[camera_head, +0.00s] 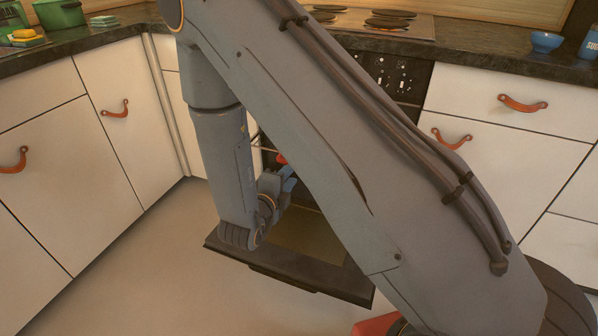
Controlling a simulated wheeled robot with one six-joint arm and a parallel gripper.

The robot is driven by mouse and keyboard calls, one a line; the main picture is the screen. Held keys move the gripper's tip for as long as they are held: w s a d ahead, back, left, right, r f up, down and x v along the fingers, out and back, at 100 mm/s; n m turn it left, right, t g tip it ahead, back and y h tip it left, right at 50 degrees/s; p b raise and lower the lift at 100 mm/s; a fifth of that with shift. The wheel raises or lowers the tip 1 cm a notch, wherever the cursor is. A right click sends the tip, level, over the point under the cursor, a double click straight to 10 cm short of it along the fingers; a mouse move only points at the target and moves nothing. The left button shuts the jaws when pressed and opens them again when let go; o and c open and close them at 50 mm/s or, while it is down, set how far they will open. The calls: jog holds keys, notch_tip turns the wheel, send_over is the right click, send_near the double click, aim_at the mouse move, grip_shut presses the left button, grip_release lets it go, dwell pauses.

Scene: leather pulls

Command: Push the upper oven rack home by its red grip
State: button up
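The oven's door (290,272) hangs open and flat, low in front of the dark oven front (398,75). A little of the upper rack's metal wire (264,145) shows at the left of the opening. A small red patch, apparently the red grip (281,159), shows between my arm links. My gripper (288,176) is close to the red grip, just below it in the picture. Only a blue part of it shows; my arm hides the fingertips, so contact and opening cannot be told. Most of the rack and oven interior is hidden.
White cabinets with red leather pulls (116,109) stand left and right (523,103) of the oven. The floor (150,270) at left is clear.

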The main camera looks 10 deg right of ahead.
jog(key=b+x, duration=0.1)
jog(key=x, duration=0.6)
jog(key=shift+w+d, duration=0.25)
jog(key=shift+c, duration=0.2)
grip_shut()
